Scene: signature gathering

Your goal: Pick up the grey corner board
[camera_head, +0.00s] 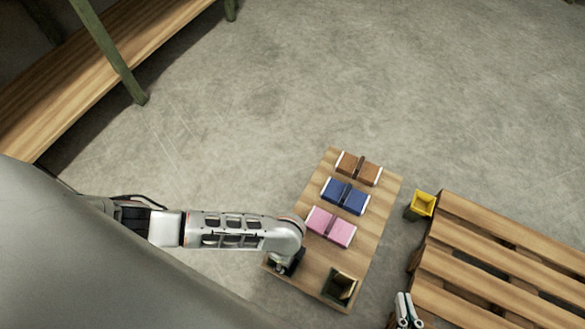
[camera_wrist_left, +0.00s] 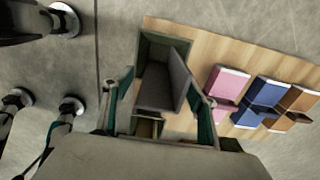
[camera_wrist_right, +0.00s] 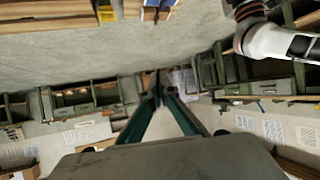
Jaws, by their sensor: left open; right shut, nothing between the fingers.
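The grey corner board (camera_wrist_left: 180,80) stands tilted in a dark green open box (camera_wrist_left: 150,48) on a wooden board (camera_wrist_left: 225,55). My left gripper (camera_wrist_left: 160,105) is open and empty above that box, its fingers on either side of it in the left wrist view. I cannot tell whether they touch it.
A pink pack (camera_head: 330,227), a blue pack (camera_head: 345,196) and a brown pack (camera_head: 358,168) lie in a row on the board. Upper floor is clear.

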